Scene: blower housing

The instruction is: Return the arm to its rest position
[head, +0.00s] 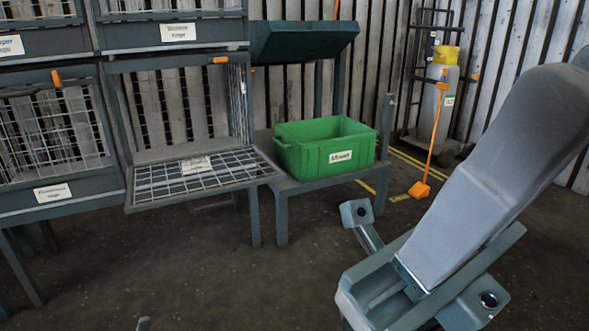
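My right arm comes in from the right, a large grey link ending in a dark teal assembly at the lower right. My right gripper (385,288) is at this end, low in front of the green bin, with bare floor between them in the picture. Its fingertips are not clearly distinguishable, so I cannot tell whether it is open, and no object shows in it. A small grey tip (143,324) at the bottom edge may be part of my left gripper. The rest of the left arm is out of frame.
A green bin (333,158) stands on a low grey bench (282,190). Left of it is a rack of wire-mesh cages, one with its front (215,170) folded down. A trolley with a cylinder (437,100) stands behind at right. The middle floor is clear.

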